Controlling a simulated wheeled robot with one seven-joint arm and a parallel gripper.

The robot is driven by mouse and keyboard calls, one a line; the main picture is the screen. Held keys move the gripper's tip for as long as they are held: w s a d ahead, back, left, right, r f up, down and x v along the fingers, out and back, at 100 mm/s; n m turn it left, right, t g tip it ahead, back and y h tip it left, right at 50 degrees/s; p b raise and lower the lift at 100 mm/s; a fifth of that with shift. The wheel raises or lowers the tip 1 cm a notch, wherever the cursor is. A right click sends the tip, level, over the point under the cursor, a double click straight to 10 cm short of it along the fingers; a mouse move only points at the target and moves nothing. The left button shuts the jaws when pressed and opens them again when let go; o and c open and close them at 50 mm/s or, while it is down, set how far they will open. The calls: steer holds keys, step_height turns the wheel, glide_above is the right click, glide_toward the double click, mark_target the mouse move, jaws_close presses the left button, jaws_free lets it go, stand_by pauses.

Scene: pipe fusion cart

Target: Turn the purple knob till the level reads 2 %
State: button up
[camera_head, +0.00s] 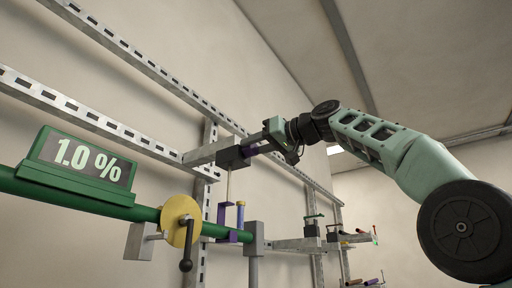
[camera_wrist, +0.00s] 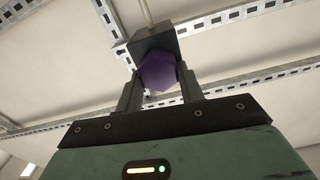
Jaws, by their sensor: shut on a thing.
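The purple knob (camera_head: 250,150) sits on the right side of a dark block (camera_head: 232,157) fixed to a grey metal bracket. My gripper (camera_head: 258,149) reaches it from the right and is shut on it. In the wrist view the knob (camera_wrist: 158,73) is faceted and lies between the two fingers (camera_wrist: 160,88), against the dark block (camera_wrist: 154,42). The fingers hide part of its sides. The level display (camera_head: 84,158), a green-framed panel at the left of the head view, reads 1.0 %.
A green pipe (camera_head: 140,212) runs below the display, with a yellow disc (camera_head: 181,220) and black crank handle (camera_head: 186,252) on it. A purple clamp (camera_head: 228,224) stands under the block. Slotted rails (camera_head: 100,122) line the wall. Small fittings (camera_head: 312,228) sit further back.

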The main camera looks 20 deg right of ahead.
steer(key=n, duration=0.4)
steer(key=shift+a+f+n, duration=0.15)
steer(key=shift+f+n, duration=0.05)
steer(key=shift+n, duration=0.1)
steer(key=n, duration=0.4)
steer(key=shift+a+f+n+b, duration=0.1)
steer(key=shift+n+b, duration=0.2)
steer(key=shift+b, duration=0.05)
steer(key=n, duration=0.4)
steer(key=shift+s+f, duration=0.1)
steer(key=shift+n+b, duration=0.3)
steer(key=shift+n, duration=1.8)
steer(key=o, duration=1)
steer(key=shift+s, duration=0.1)
